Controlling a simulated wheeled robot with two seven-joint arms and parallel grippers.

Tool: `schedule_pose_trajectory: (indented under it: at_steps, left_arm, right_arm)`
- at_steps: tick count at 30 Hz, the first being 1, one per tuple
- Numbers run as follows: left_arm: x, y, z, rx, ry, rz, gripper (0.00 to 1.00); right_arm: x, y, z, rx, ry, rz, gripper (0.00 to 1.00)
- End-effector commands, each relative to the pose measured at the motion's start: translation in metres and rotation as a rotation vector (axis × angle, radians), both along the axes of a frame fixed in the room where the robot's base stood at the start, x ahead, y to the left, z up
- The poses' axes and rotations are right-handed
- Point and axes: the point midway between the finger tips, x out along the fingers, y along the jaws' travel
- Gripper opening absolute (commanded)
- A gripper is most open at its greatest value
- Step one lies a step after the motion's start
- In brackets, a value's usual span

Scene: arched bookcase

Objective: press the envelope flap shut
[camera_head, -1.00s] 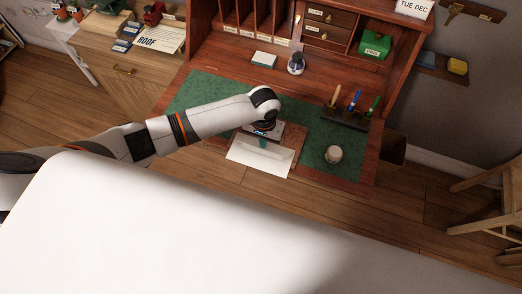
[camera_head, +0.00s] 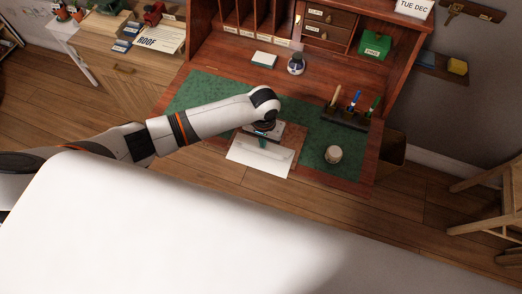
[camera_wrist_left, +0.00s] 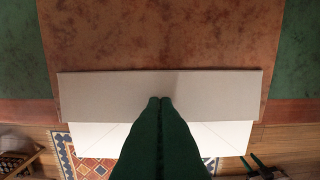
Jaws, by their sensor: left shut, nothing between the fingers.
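A white envelope (camera_head: 258,160) lies at the front of the desk, and its near part reaches past the desk's front edge. In the left wrist view, the envelope's pale grey flap band (camera_wrist_left: 100,95) runs across the far side, and the white body (camera_wrist_left: 225,136) with diagonal fold lines shows nearer. I cannot tell whether the flap lies flat or is tilted. My left gripper (camera_head: 262,142) is over the far part of the envelope. In the left wrist view its closed dark green fingers (camera_wrist_left: 160,103) are in line with the middle of the flap band; contact is unclear. My right gripper is out of view.
A green desk mat (camera_head: 205,92) and a brown pad (camera_wrist_left: 150,35) lie under and behind the envelope. A pale round pot (camera_head: 333,154) stands to the right, with a pen rack (camera_head: 345,118) behind it. An ink bottle (camera_head: 296,64) and a white block (camera_head: 264,60) stand farther back.

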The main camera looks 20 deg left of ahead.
Motion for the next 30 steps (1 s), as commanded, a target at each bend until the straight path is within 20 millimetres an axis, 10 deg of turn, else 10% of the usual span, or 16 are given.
schedule_pose_trajectory:
  at_steps: [30]
  left_arm:
    - [0.0,0.0,-0.011,0.0,0.0,0.0,0.0]
  right_arm:
    - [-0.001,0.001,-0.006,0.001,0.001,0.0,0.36]
